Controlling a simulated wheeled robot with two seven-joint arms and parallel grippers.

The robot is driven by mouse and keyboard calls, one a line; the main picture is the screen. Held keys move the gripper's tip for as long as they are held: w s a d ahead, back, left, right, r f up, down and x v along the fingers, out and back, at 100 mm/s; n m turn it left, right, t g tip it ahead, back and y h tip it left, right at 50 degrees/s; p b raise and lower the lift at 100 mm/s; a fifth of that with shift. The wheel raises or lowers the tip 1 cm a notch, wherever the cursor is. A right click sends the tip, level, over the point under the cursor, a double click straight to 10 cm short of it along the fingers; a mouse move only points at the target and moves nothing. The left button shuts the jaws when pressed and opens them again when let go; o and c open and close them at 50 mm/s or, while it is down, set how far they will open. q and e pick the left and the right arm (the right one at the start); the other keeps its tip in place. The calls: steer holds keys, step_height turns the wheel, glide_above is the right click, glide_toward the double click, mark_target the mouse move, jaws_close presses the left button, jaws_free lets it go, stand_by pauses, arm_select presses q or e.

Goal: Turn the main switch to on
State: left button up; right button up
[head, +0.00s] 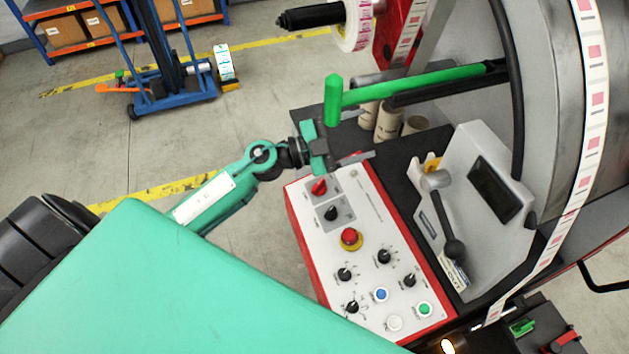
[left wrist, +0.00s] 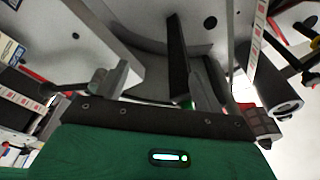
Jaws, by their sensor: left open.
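The control panel (head: 375,215) is a white sloped face in a red frame, with labels too small to read. At its top end a red rotary knob (head: 319,187) sits on a grey plate; it looks like the main switch. Its exact setting is hard to tell. A black knob (head: 330,213) on a similar plate sits just below. My left gripper (head: 345,160) is over the panel's top edge, just above the red knob in the picture and apparently apart from it. It is open and empty; its spread fingers (left wrist: 185,95) show in the left wrist view. My right gripper is out of view.
A red emergency stop button (head: 349,237) with a yellow collar and several knobs and buttons lie lower on the panel. A green bar (head: 410,88) and cardboard cores (head: 388,120) are behind the gripper. A grey housing with a lever (head: 442,215) stands right.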

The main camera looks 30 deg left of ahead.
arm_select(q)
step_height(320, 180, down, 4)
steer(key=m+g, duration=0.4)
steer(key=g, duration=0.1)
steer(key=g+y, duration=0.5)
steer(key=y, duration=0.1)
glide_above(318, 187)
step_height(318, 187, down, 6)
steer(key=f, duration=0.1)
steer(key=s+a+f+n+g+y, duration=0.1)
steer(key=a+n+y, duration=0.1)
steer(key=a+y, duration=0.35)
steer(key=shift+h, duration=0.75)
steer(key=p+x, duration=0.1)
steer(key=x, duration=0.3)
steer(key=a+p+x, duration=0.1)
steer(key=x, duration=0.3)
steer(key=p+x, duration=0.2)
steer(key=x, duration=0.2)
steer(key=shift+s+a+f, duration=0.2)
steer(key=shift+s+f, duration=0.05)
steer(key=shift+f, duration=0.2)
steer(key=shift+w+d+f, duration=0.1)
steer(key=shift+d+f, duration=0.1)
steer(key=shift+f, duration=0.4)
steer(key=c, duration=1)
